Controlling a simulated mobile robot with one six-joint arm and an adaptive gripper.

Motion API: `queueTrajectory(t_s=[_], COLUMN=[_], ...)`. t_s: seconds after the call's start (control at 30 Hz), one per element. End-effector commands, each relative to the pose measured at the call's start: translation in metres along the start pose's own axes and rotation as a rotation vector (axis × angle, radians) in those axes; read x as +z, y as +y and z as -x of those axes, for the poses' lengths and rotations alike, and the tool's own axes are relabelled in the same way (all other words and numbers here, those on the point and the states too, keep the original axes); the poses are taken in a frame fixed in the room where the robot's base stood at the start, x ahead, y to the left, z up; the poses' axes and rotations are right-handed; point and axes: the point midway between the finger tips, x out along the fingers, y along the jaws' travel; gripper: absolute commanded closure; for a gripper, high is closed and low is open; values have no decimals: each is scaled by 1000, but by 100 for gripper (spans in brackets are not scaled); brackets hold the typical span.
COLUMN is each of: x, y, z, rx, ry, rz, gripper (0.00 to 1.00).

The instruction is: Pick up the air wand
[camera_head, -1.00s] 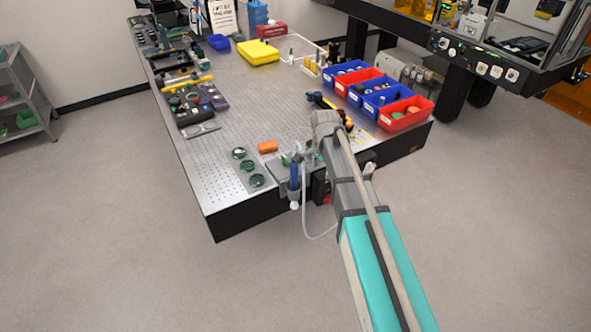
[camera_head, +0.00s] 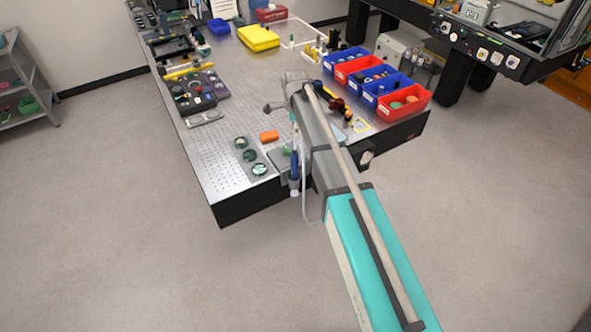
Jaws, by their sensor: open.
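The air wand (camera_head: 294,166) is the blue-handled tool at the table's front edge, standing roughly upright with a pale tip or fitting at its lower end. A pale hose hangs in a loop beside it, partly behind my arm. My gripper (camera_head: 270,107) is small in view at the far end of my arm, over the table. It is open and apart from the wand, beyond it and slightly left. Its fingers are hard to make out.
Dark tools lie right of my arm.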

Motion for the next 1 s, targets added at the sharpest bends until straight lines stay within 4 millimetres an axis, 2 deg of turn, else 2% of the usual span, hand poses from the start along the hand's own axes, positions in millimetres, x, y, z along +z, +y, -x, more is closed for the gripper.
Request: queueTrajectory(t_s=[0.27, 1.0], x=[-1, -2], y=[0, 0], z=[-14, -70], rx=[0, 0], ry=[0, 0], rz=[0, -1], gripper=[18, 18])
